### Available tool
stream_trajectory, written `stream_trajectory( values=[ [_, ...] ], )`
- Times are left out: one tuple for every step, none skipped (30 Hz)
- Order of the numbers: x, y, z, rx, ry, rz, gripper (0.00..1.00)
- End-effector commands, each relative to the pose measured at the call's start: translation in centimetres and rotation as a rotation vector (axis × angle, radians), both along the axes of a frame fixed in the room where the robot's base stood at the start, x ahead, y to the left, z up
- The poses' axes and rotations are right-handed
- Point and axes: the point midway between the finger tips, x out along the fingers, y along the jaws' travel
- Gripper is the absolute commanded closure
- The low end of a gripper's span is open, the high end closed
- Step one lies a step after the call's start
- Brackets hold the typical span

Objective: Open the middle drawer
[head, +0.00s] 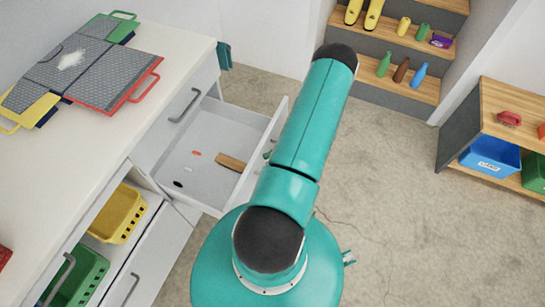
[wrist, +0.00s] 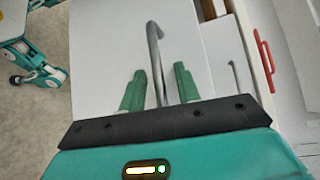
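A white drawer (head: 225,125) below the counter stands pulled well out, its inside visible from above in the head view. Its front (wrist: 105,55) fills the middle of the wrist view and carries a grey bar handle (wrist: 153,45). My gripper (wrist: 159,75) is open, with its two green fingers on either side of the handle and visible gaps around it. In the head view my arm hides most of the gripper and the handle. A closed drawer above has its own grey handle (head: 185,105), also in the wrist view (wrist: 235,75).
The drawer holds a brown piece (head: 230,162) and small items. Boards with coloured handles (head: 105,75) lie on the counter (head: 90,145). A yellow basket (head: 118,213) and a green basket (head: 78,277) sit in open compartments. Wooden steps (head: 395,45) and a shelf (head: 510,105) stand beyond free floor.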

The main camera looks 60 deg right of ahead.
Motion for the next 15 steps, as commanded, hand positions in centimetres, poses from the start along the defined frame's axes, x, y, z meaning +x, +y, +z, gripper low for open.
stream_trajectory(
  values=[
    [-0.1, -0.1, 0.0, 0.000, 0.000, -0.001, 0.68],
    [-0.2, -0.3, 0.0, -0.001, 0.001, -0.001, 0.68],
    [-0.5, -0.5, 0.1, -0.001, 0.001, -0.002, 0.68],
    [-0.7, -0.8, 0.1, -0.002, 0.000, -0.002, 0.68],
    [-1.0, -1.1, 0.2, -0.003, -0.001, -0.003, 0.68],
    [-1.4, -1.6, 0.3, -0.003, -0.001, -0.003, 0.68],
    [-1.8, -2.0, 0.3, -0.003, 0.001, -0.003, 0.68],
    [-2.2, -2.4, 0.4, -0.003, 0.001, -0.003, 0.68],
    [-2.8, -3.0, 0.5, -0.003, 0.001, -0.003, 0.68],
    [-3.2, -3.6, 0.6, -0.004, 0.001, -0.003, 0.68],
    [-3.7, -4.0, 0.8, -0.004, 0.000, -0.003, 0.68],
    [-4.3, -4.7, 0.9, -0.004, 0.001, -0.003, 0.68],
    [-4.7, -5.2, 1.0, -0.003, -0.001, -0.003, 0.68],
    [-5.2, -5.7, 1.0, -0.004, 0.000, -0.003, 0.68],
    [-5.8, -6.3, 1.2, -0.003, 0.001, -0.003, 0.68]
  ],
)
